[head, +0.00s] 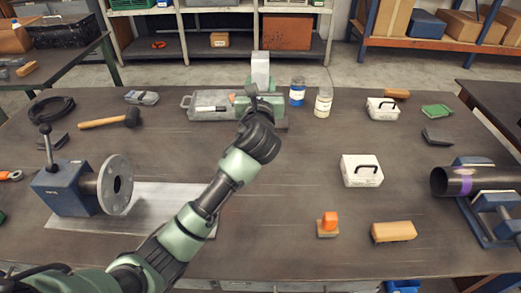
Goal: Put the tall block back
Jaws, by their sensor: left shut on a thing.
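The tall block (260,68) is pale grey and stands upright at the back middle of the table. My left arm reaches up to it from the bottom left. My left gripper (260,90) is shut on the block's lower part, and the dark wrist hides much of the fingers and the block's base. A green holder-like body (278,118) shows around the gripper; I cannot tell whether the block's base touches it. My right gripper is out of view.
A grey tray (194,114) lies left of the gripper; two jars, blue-labelled (297,92) and cream (323,102), stand right. The blue flange fixture (65,188) is at left, a pipe clamp (490,205) at right. White cases (361,171) sit right of centre.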

